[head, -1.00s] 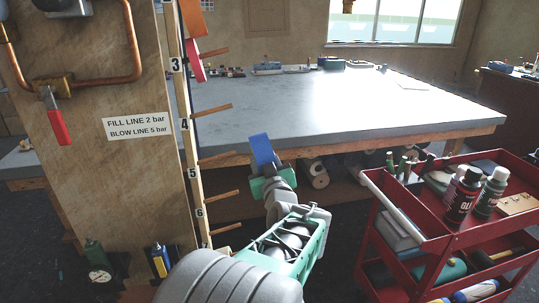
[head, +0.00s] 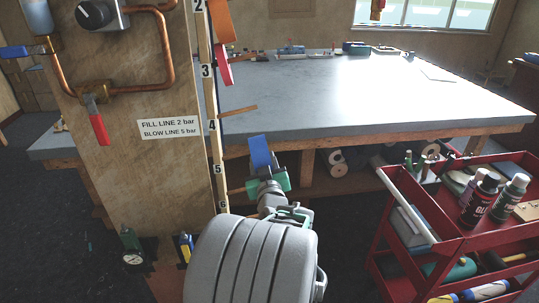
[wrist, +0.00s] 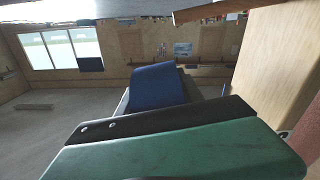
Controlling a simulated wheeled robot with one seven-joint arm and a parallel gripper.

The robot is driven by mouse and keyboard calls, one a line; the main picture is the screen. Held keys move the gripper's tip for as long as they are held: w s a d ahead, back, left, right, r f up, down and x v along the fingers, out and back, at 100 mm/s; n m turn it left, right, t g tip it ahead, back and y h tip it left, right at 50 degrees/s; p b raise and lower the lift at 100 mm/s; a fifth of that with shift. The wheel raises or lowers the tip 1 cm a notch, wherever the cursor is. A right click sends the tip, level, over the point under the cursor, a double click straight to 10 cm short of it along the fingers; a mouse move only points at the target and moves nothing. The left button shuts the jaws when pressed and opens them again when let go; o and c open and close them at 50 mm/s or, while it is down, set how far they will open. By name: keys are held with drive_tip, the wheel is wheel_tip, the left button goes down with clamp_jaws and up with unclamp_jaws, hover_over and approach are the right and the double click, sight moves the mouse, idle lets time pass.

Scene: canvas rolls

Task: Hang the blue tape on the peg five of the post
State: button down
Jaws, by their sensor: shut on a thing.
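My gripper (head: 264,173) is shut on the blue tape (head: 260,150), which stands up tilted from the jaws. The tape also shows in the wrist view (wrist: 155,85), beyond the green finger. The wooden post (head: 210,110) with numbered labels stands just left of the gripper. Peg five (head: 235,153) sticks out right from it by label 5, its tip close to the tape's left edge in the picture; I cannot tell whether they touch or how far apart they are in depth. The tape's opening is not clearly visible.
Red tape (head: 223,67) hangs at peg three, with orange tape (head: 218,22) above. Peg four (head: 238,110) is above and peg six (head: 238,190) below peg five. A grey workbench (head: 360,100) stands behind. A red cart (head: 450,232) with bottles stands at right.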

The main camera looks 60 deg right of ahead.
drive_tip(key=w+a, duration=0.1)
drive_tip(key=w+a+f+p, duration=0.1)
drive_tip(key=shift+w+a, duration=0.2)
drive_tip(key=shift+w, duration=0.2)
drive_tip(key=shift+p, duration=0.3)
idle(0.4)
drive_tip(key=c, duration=0.7)
unclamp_jaws()
